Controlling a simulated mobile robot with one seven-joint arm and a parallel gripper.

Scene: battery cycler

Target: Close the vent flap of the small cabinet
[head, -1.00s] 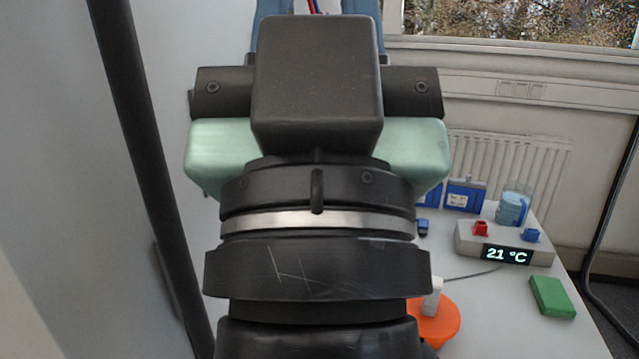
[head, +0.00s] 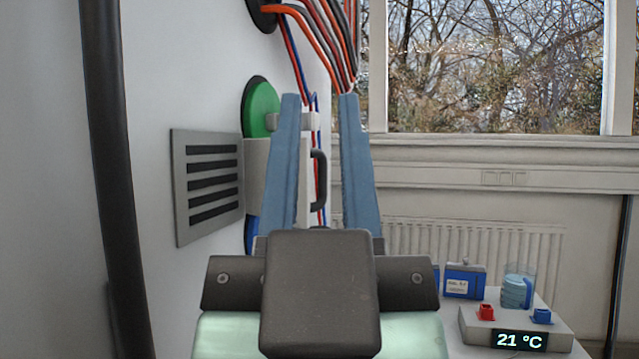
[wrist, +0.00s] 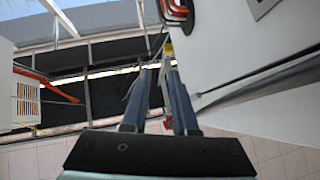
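In the head view a grey louvred panel with dark slots (head: 208,183), which looks like the vent flap, stands at the left wall. It adjoins the left side of a small pale cabinet (head: 257,180). I cannot tell how far the flap stands out. A dark curved handle (head: 318,180) shows at the cabinet's right, between my fingers. My gripper (head: 320,97) points up and away, its two blue fingers apart with nothing between them that I can see held. The left finger hides part of the cabinet. The wrist view shows the open gripper (wrist: 160,71) but no flap that I can make out.
Red, black and blue cables (head: 325,35) hang from the wall above the fingers. A green disc (head: 262,108) is above the cabinet. A dark post (head: 115,180) stands at left. Lower right are a 21 °C display unit (head: 500,325), a jug (head: 517,285) and a blue box (head: 465,280).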

